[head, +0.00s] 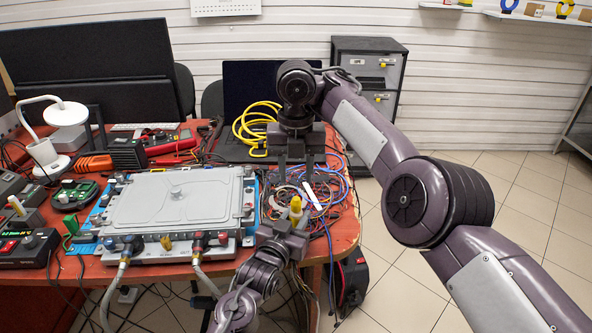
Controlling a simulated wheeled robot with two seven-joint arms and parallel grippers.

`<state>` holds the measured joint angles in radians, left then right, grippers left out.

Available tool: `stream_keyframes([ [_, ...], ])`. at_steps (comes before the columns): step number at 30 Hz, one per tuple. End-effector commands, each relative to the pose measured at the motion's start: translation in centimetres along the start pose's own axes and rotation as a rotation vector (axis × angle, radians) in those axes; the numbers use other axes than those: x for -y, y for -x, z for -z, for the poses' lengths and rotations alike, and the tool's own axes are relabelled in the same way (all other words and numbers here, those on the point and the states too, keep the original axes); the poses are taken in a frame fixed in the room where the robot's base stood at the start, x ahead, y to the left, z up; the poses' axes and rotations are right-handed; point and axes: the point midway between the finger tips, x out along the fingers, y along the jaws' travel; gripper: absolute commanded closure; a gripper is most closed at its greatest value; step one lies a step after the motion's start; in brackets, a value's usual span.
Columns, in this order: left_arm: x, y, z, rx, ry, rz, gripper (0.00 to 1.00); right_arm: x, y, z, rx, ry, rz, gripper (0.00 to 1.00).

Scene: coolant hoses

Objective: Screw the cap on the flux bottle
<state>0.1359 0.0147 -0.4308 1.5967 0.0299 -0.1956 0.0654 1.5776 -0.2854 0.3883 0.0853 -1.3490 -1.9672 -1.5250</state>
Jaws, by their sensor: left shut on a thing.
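My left gripper (287,231), low at the table's front right, is shut on a small yellow bottle (296,206), which looks like the flux bottle. The bottle stands roughly upright, its top above the fingers and its lower part hidden by them. My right gripper (298,172) hangs pointing down above and behind the bottle. Its two fingers are spread apart, with nothing clear between them. I cannot make out a separate cap; the bottle's top is too small to tell whether one is on it.
Loose coloured wires (337,187) lie on the red table (347,229) around the grippers. A grey coolant plate unit (180,200) with hoses fills the table's middle. A coiled yellow cable (250,128) and a laptop (240,85) are behind. Instruments crowd the left side.

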Motion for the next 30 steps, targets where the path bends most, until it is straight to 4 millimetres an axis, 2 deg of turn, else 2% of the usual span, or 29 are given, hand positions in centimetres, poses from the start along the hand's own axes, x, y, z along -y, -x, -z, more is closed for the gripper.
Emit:
stream_keyframes([
  [4, 0.0, 0.0, 0.0, 0.001, 0.0, 0.0, 1.0, 0.0, -0.3, 0.0, -0.001, -0.001, 0.0, 0.61],
  [8, 0.0, 0.0, 0.0, 0.0, 0.0, 0.0, 1.0, 0.0, -1.5, 0.0, -0.003, -0.002, 0.0, 0.61],
  [15, 0.0, 0.0, 0.0, 0.0, 0.0, 0.0, 1.0, 0.0, -5.8, 0.1, -0.003, -0.003, 0.001, 0.61],
  [24, 0.0, 0.0, 0.0, 0.001, 0.0, 0.0, 1.0, 0.0, -7.7, -0.1, 0.0, -0.003, 0.001, 0.61],
  [30, 0.0, 0.0, 0.0, 0.001, 0.0, 0.0, 1.0, 0.0, -8.0, 0.0, 0.0, -0.002, 0.0, 0.61],
])
